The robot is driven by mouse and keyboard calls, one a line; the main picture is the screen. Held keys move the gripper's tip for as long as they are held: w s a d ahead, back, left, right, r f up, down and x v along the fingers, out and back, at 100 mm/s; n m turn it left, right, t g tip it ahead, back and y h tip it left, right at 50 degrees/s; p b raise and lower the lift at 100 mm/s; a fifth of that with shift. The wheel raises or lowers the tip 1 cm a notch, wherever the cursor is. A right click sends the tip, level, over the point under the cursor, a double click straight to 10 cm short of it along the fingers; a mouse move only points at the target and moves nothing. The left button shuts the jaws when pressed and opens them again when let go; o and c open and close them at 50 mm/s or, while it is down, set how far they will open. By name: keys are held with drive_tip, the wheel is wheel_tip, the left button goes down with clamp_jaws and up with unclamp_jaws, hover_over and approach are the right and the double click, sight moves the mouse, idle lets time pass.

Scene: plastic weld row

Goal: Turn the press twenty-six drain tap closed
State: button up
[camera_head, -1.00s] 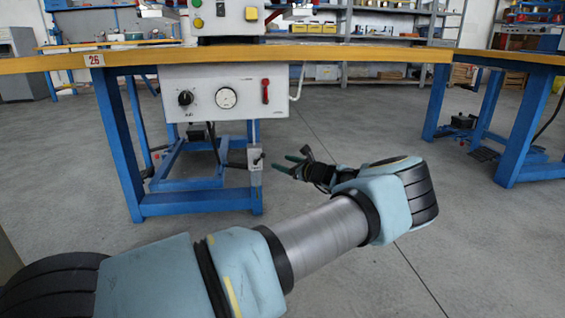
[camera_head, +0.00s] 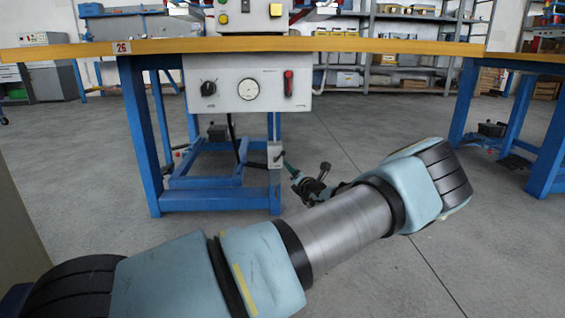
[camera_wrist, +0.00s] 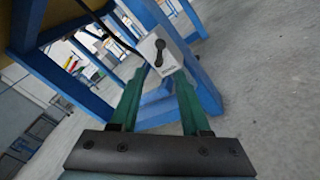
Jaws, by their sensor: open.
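The drain tap is a small light grey box (camera_head: 275,156) low on the front of press twenty-six's blue stand, below the control panel. In the wrist view the tap's box (camera_wrist: 160,48) sits just beyond my fingertips, with a dark lever (camera_wrist: 159,53) on its face. The lever's ends are rounded and it lies along the box's length. My gripper (camera_wrist: 162,74) is open, its two green fingers apart with nothing held between them. In the head view my gripper (camera_head: 289,166) is right beside the tap's box. Whether a finger touches the box cannot be told.
The white control panel (camera_head: 225,90) with a knob, a gauge and a red handle hangs under the wooden bench top (camera_head: 380,46). The blue stand legs (camera_head: 140,135) flank the tap's left.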

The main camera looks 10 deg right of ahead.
sight(281, 156)
drive_tip(key=w+b, duration=0.1)
drive_tip(key=w, duration=0.2)
drive_tip(key=w+b, duration=0.2)
drive_tip(key=w, duration=0.1)
drive_tip(key=w+a+b, duration=0.1)
drive_tip(key=w+b, duration=0.1)
drive_tip(key=w, duration=0.1)
drive_tip(key=shift+w+f, duration=0.15)
drive_tip(key=shift+w+b, duration=0.35)
drive_tip(key=shift+w, duration=0.15)
drive_tip(key=shift+r, duration=0.2)
drive_tip(key=c, duration=0.7)
clamp_jaws()
